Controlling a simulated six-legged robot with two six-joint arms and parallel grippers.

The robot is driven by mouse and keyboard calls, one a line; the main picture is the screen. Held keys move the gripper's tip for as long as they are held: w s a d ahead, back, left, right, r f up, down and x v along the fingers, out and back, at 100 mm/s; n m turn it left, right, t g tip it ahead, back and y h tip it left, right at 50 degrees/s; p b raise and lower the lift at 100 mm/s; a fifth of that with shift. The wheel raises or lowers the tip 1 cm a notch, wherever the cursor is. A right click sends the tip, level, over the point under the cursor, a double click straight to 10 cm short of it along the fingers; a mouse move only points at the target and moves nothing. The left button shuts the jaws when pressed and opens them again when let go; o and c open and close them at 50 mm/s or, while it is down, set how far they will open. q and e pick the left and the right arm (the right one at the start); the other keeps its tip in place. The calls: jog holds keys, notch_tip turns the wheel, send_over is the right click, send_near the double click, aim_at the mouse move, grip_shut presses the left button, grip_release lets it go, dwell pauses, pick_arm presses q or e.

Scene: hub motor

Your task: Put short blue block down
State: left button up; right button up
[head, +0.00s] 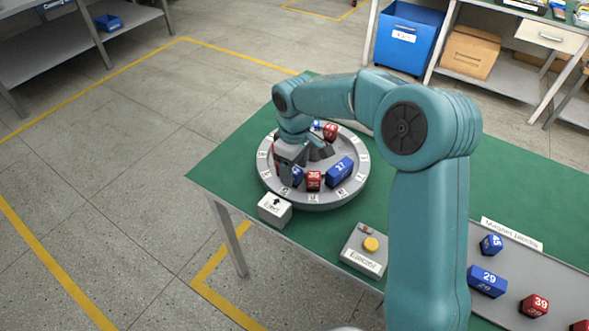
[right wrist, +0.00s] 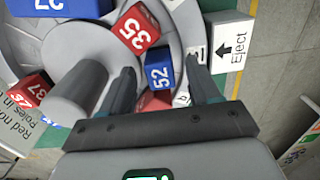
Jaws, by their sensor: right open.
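The short blue block numbered 52 (right wrist: 158,68) sits on the round grey turntable (head: 312,203) near its front rim. In the head view the block (head: 297,176) is partly hidden by my right gripper (head: 293,167). In the right wrist view my right gripper (right wrist: 159,80) is open, with one finger on each side of the block. Small gaps appear to show between fingers and block. My left gripper is not in view.
Beside it on the turntable are a red block 35 (head: 314,180) and a long blue block 27 (head: 340,171). A grey central post (right wrist: 78,88) stands close to one finger. An Eject box (head: 274,209) and a yellow-button box (head: 371,244) stand in front. More blocks lie at right.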

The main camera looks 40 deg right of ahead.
aim_at(294, 170)
notch_tip(294, 170, up, 11)
jog(key=shift+p, duration=0.45)
dwell(0.8)
